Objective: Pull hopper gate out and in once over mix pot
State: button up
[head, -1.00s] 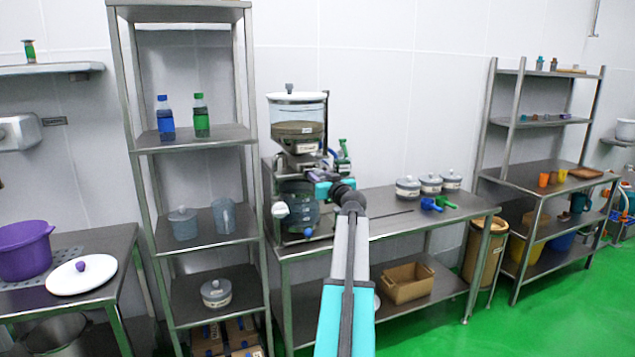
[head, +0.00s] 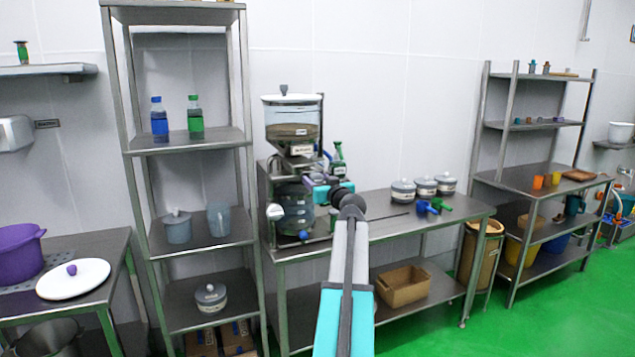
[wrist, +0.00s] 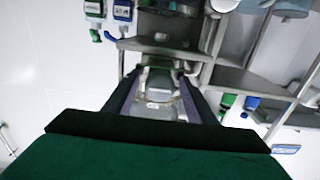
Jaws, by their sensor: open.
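The hopper (head: 292,118) is a clear container with a white lid and brown contents, mounted high on a metal frame on the steel bench. A metal outlet block with a white label (head: 301,150) sits under it; I cannot make out the gate itself. The mix pot, a bluish see-through vessel (head: 294,208), stands below the outlet. My gripper (head: 318,190) is in front of the stand, at the pot's upper right. In the wrist view my gripper (wrist: 161,75) has its fingers apart, with clear and metal parts showing between them; contact is unclear.
Several grey lidded pots (head: 403,191) and blue and green scoops (head: 427,207) stand farther right on the bench (head: 385,228). A green-topped bottle (head: 339,160) is close behind my gripper. A shelf rack (head: 190,140) stands left.

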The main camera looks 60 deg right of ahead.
jog(key=shift+s+a, duration=0.1)
jog(key=shift+s, duration=0.05)
jog(key=b+v, duration=0.3)
jog(key=v, duration=1)
jog(key=shift+s+a, duration=0.2)
jog(key=shift+m, duration=0.4)
jog(key=shift+c, duration=0.2)
dwell(0.6)
jog(key=m+p, duration=0.2)
jog(key=m, duration=0.9)
jog(key=m+p, duration=0.2)
jog(key=m, duration=1)
jog(key=m+p, duration=0.3)
jog(key=m, duration=0.9)
jog(key=shift+w+r, duration=0.15)
jog(key=shift+r, duration=0.15)
